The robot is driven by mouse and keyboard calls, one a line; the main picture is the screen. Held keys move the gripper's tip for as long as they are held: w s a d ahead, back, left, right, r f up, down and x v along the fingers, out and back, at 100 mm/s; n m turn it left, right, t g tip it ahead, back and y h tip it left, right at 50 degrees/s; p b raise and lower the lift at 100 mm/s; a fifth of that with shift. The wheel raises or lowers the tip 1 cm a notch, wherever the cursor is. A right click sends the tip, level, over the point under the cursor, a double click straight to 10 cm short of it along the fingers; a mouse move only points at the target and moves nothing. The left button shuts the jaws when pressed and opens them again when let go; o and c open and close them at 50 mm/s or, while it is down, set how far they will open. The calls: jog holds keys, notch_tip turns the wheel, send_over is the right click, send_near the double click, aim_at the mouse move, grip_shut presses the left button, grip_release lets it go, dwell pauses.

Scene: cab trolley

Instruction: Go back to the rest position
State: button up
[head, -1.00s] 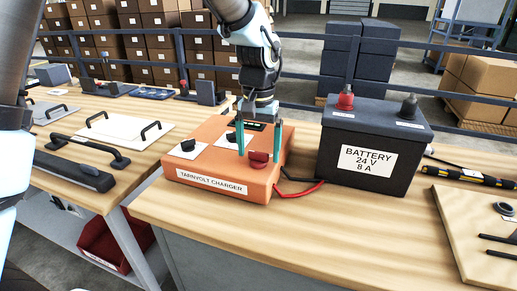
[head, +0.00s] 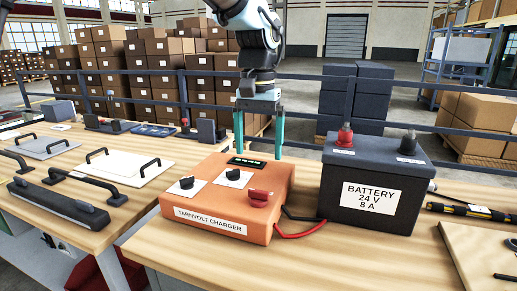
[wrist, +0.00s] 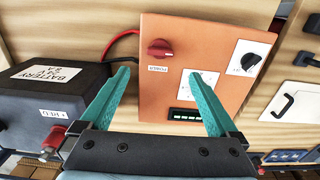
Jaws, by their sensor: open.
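My gripper (head: 258,135) is open and empty, with two teal fingers pointing down above the back part of the orange Tarnvolt charger (head: 235,215). In the wrist view my gripper (wrist: 163,90) shows its fingers spread apart, and the charger (wrist: 165,60) lies beyond them. The charger has a red knob (head: 260,195) marked POWER in the wrist view, two black knobs and a small lit display (head: 247,162). The fingers look clear of the red knob.
A dark 24 V battery (head: 330,205) with red and black terminals stands right of the charger, joined by red and black cables. White panels with black handles (head: 128,165) lie on the left bench. A rail (head: 300,78) runs behind, with boxes beyond.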

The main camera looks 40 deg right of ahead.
jog(key=w+a+f+n, duration=0.25)
jog(key=w+a, duration=0.35)
jog(key=a, duration=0.4)
jog(key=w+a+f+n, duration=0.2)
jog(key=w+a+f, duration=0.3)
jog(key=a, duration=0.4)
jog(key=s+a+f+n, duration=0.1)
jog(key=a+f+n, duration=0.1)
jog(key=a, duration=0.9)
jog(key=a+f+n+t, duration=0.1)
jog(key=a+f+n, duration=0.1)
jog(key=a, duration=0.9)
jog(key=shift+s+a+f+n+t, duration=0.15)
jog(key=shift+s+f+n+t, duration=0.2)
jog(key=shift+n, duration=0.4)
